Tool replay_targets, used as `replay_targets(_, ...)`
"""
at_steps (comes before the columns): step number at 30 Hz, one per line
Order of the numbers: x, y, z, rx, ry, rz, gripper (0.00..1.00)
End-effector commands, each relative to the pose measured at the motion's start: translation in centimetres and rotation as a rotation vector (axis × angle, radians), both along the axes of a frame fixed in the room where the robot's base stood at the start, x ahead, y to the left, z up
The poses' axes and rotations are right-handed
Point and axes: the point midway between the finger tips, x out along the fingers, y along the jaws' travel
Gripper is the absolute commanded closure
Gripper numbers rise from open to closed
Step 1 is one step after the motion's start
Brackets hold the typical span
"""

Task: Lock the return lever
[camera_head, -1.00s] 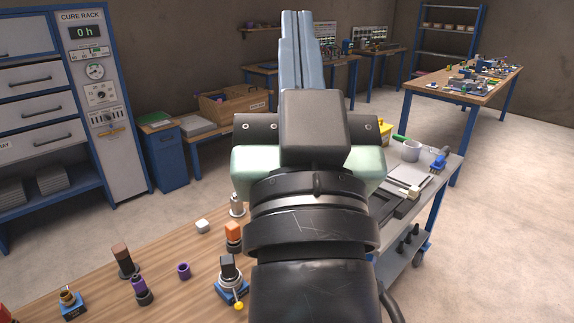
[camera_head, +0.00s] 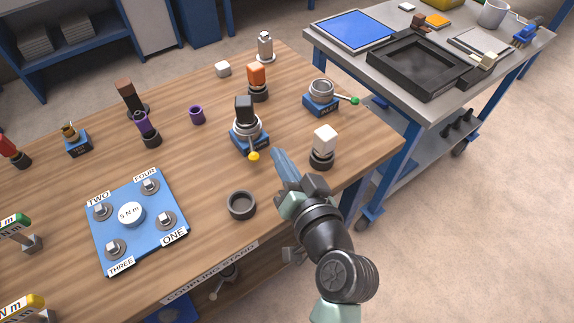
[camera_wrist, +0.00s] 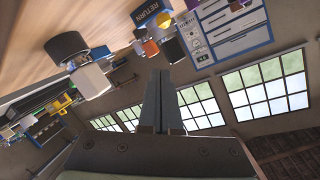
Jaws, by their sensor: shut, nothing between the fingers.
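Two blue-based fixtures with levers stand on the wooden bench in the head view. The nearer fixture (camera_head: 248,132) carries a dark block, and its lever ends in a yellow knob (camera_head: 253,156). The farther fixture (camera_head: 321,92) has a silver ring, and its lever ends in a green knob (camera_head: 355,100). A RETURN label (camera_wrist: 155,13) shows at the top of the wrist view; I cannot tell for sure which fixture bears it. My gripper (camera_head: 277,153) is shut and empty, just right of the yellow knob and apart from it. Its fingers also show in the wrist view (camera_wrist: 163,80).
A white-topped part (camera_head: 323,146) stands right of my gripper, and an orange-topped part (camera_head: 257,82) behind the nearer fixture. A dark ring (camera_head: 241,205) and a blue plate (camera_head: 132,237) lie in front. A grey cart (camera_head: 470,100) with a black tray stands beyond the bench's right edge.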

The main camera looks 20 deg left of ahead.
Motion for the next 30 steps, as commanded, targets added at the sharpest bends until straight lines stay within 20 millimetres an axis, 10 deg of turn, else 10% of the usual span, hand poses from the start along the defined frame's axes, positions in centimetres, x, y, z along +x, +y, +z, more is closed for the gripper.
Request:
replay_targets(8, 4.3, 3.7, -1.3, 0.001, 0.000, 0.003, 1.00)
replay_targets(30, 2.9, 5.3, -4.5, 0.000, -0.001, 0.000, 1.00)
